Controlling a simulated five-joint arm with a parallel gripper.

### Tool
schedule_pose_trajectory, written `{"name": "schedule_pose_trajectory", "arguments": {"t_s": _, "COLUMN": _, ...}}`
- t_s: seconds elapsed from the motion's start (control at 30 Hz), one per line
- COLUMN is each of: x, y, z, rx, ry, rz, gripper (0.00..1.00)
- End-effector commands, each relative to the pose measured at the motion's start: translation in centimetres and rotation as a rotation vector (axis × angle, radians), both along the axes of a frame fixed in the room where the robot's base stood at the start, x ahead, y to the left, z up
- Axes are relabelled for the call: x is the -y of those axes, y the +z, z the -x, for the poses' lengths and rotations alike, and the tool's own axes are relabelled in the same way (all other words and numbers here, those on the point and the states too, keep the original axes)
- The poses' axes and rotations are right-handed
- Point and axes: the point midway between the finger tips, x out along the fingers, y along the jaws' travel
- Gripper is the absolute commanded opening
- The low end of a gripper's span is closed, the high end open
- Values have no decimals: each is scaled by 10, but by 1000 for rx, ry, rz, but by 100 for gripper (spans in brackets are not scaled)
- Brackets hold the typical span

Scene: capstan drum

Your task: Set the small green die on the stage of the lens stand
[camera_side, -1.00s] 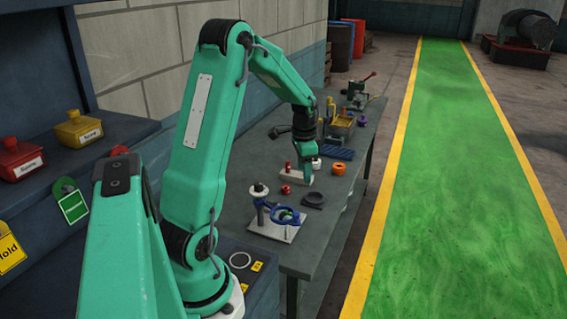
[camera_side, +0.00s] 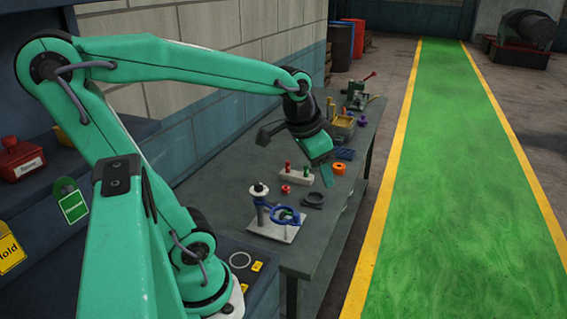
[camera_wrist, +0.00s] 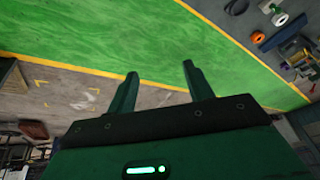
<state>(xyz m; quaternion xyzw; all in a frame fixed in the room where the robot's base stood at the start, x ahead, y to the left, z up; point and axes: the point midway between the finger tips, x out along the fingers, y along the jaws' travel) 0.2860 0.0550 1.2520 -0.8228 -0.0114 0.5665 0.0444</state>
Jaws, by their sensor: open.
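The lens stand (camera_side: 272,231) has a pale base plate, a post and a blue ring on the near part of the bench in the side view. A small green thing (camera_side: 286,213) shows at the blue ring; it may be the die, but it is too small to tell whether it rests on the stage.
A white block (camera_side: 295,177) holds a red and a green peg. A red piece (camera_side: 285,189), a dark ring (camera_side: 313,200) and an orange ring (camera_side: 339,169) lie around it. A blue tray (camera_side: 345,154) and a yellow bin (camera_side: 343,122) stand farther back.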

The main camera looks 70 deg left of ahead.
Motion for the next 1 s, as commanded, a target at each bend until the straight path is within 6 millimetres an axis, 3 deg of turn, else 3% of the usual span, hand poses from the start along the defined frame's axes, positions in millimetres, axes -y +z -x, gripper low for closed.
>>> {"name": "schedule_pose_trajectory", "arguments": {"t_s": 0.2, "x": 33, "y": 8, "z": 33, "rx": 72, "ry": 9, "rz": 39, "gripper": 52}}
{"name": "schedule_pose_trajectory", "arguments": {"t_s": 0.4, "x": 50, "y": 7, "z": 54, "rx": 113, "ry": 19, "rz": 74, "gripper": 52}}
{"name": "schedule_pose_trajectory", "arguments": {"t_s": 1.0, "x": 55, "y": 7, "z": 62, "rx": 127, "ry": 27, "rz": 88, "gripper": 52}}
